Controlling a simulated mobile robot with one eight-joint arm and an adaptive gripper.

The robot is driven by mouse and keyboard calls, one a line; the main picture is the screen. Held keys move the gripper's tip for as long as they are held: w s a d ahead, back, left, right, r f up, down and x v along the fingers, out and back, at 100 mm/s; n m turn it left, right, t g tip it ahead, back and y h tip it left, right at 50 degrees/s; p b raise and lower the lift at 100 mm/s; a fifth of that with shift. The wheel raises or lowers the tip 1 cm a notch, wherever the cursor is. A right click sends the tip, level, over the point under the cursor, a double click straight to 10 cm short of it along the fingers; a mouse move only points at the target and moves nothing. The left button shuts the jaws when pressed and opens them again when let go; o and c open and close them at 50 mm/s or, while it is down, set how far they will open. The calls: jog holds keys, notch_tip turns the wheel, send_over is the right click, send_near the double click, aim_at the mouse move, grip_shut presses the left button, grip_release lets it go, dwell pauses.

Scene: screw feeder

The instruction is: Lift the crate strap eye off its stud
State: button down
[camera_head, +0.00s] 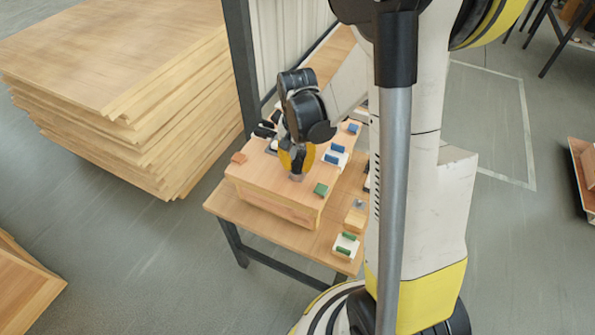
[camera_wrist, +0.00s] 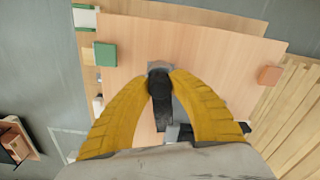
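The wooden crate (camera_head: 262,183) is a box with a flat light top; its top fills much of the wrist view (camera_wrist: 210,45). A black strap (camera_wrist: 161,88) runs along the crate top in the wrist view, its upper end between my yellow fingertips. My gripper (camera_head: 296,173) points down at the crate top; in the wrist view my gripper (camera_wrist: 160,72) has its fingertips close against both sides of the dark strap end. A small grey fitting (camera_wrist: 158,65) shows just beyond the tips. The eye's hole and the stud cannot be made out.
A green block (camera_head: 321,189) and an orange block (camera_head: 239,158) sit near the crate's edges. Blue-and-white holders (camera_head: 335,157) are to its right. The crate stands on a wooden table (camera_head: 222,207) beside a dark post (camera_head: 241,65). Stacked boards (camera_head: 110,60) lie left.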

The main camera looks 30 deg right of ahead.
aim_at(297, 162)
jog(key=shift+r+p, duration=1.8)
jog(key=shift+r, duration=0.7)
